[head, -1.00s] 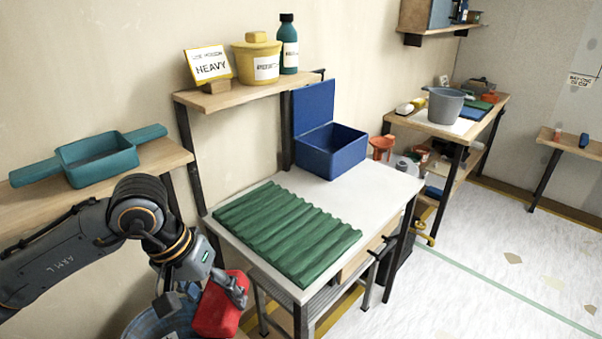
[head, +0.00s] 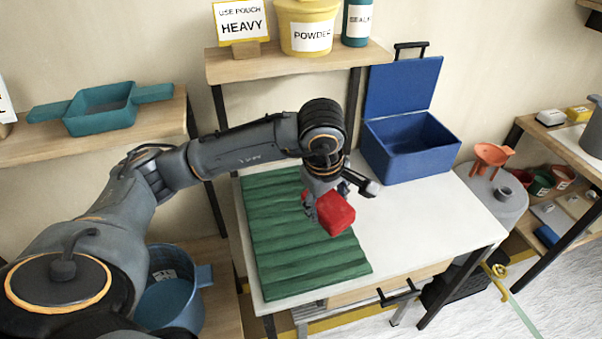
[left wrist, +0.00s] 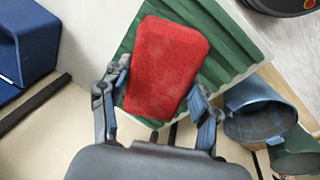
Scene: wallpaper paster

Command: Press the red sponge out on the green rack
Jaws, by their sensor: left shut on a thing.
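The red sponge (head: 336,214) is a rounded block held in my left gripper (head: 338,198). In the left wrist view the red sponge (left wrist: 166,66) sits between the two fingers of the left gripper (left wrist: 158,92), with the green rack behind it. The green rack (head: 290,252) is a ridged mat lying flat on the white table. The sponge shows over the rack's right side; I cannot tell how large the gap below it is. The rack also shows in the left wrist view (left wrist: 226,50). My right gripper is not in view.
A blue box (head: 412,150) with its lid open stands at the back of the white table (head: 440,225). The table right of the rack is clear. A blue bucket (head: 168,300) is at lower left. A shelf (head: 290,62) with a sign, yellow tub and bottle hangs behind.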

